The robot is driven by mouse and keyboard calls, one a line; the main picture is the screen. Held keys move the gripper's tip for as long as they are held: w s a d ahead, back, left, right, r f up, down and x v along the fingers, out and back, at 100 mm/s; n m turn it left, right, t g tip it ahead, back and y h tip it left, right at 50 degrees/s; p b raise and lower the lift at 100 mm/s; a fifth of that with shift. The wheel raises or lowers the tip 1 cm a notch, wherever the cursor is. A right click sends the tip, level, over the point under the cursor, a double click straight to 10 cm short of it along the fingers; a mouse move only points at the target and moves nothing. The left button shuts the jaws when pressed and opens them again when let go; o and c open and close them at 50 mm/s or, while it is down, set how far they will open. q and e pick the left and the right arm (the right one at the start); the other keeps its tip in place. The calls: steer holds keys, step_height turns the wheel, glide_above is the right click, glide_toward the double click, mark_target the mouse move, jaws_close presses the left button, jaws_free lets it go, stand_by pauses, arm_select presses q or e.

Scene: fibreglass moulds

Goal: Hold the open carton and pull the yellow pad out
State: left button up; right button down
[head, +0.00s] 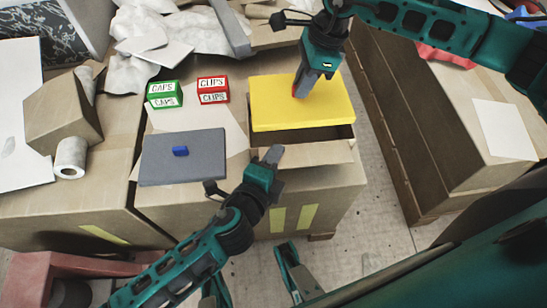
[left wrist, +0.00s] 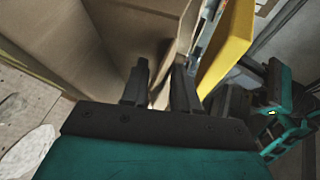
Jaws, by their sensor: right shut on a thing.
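The yellow pad (head: 285,112) is tilted and sits above the mouth of the open carton (head: 335,131), whose dark inside shows under its front edge. My right gripper (head: 299,92) is shut on the pad from above. My left gripper (head: 274,153) is at the carton's front flap (head: 320,152). In the left wrist view, the left fingers (left wrist: 160,85) stand apart, with cardboard (left wrist: 145,30) close by and seemingly between them; contact is unclear. The pad (left wrist: 228,45) also shows there, to the right of the fingers.
A small brown box (head: 62,115) and a white roll (head: 71,156) are far left. A long brown box (head: 405,120) is at right.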

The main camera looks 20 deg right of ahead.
arm_select(q)
steer(key=shift+o, duration=0.8)
